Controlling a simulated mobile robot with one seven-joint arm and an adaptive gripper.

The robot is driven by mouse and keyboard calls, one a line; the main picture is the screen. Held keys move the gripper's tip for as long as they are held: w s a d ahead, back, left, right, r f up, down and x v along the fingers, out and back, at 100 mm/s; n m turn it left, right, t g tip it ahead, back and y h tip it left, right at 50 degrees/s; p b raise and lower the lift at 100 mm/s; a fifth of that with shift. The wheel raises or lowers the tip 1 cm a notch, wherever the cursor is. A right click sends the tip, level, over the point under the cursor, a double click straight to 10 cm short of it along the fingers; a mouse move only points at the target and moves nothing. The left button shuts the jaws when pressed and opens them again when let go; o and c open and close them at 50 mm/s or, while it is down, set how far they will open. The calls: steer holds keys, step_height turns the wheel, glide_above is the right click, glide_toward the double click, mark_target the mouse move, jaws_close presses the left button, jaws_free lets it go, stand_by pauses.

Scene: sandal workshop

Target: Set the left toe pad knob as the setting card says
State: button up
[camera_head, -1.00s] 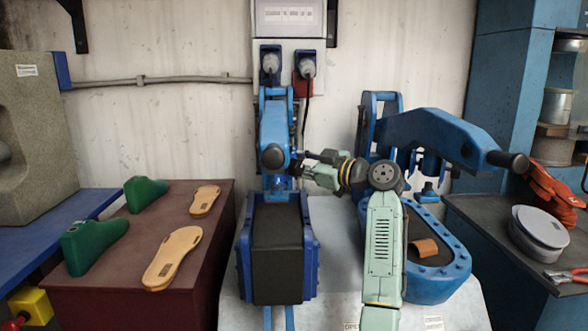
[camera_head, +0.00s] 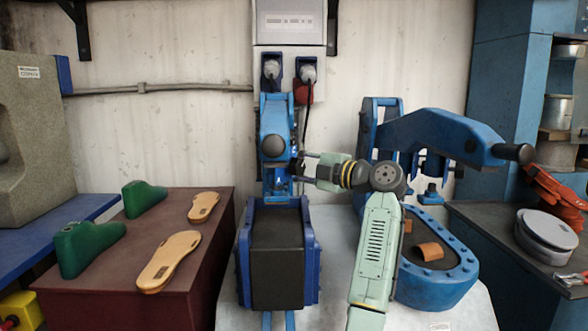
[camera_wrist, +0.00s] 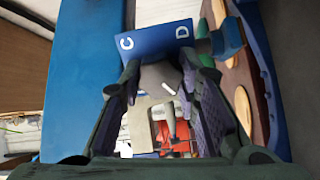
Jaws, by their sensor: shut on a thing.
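In the wrist view a grey knob (camera_wrist: 160,76) with a pale mark sits between my fingers, in front of a blue dial plate (camera_wrist: 156,38) lettered C and D. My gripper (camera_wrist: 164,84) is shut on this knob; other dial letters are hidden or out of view. In the head view my gripper (camera_head: 301,168) reaches in from the right to the side of the left blue press head (camera_head: 274,130). The knob is too small and covered to make out there. I cannot identify a readable setting card.
A black-topped press bed (camera_head: 277,260) stands below the head. A second blue press (camera_head: 425,135) with an orange piece (camera_head: 429,251) on its bed is at right. Sandal soles (camera_head: 170,260) and green lasts (camera_head: 88,246) lie on the left bench.

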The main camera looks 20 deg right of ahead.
steer(key=shift+f+n, duration=0.1)
steer(key=shift+n, duration=1)
steer(key=o, duration=1.2)
steer(key=shift+c, duration=0.2)
steer(key=v, duration=0.8)
steer(key=shift+s, duration=0.1)
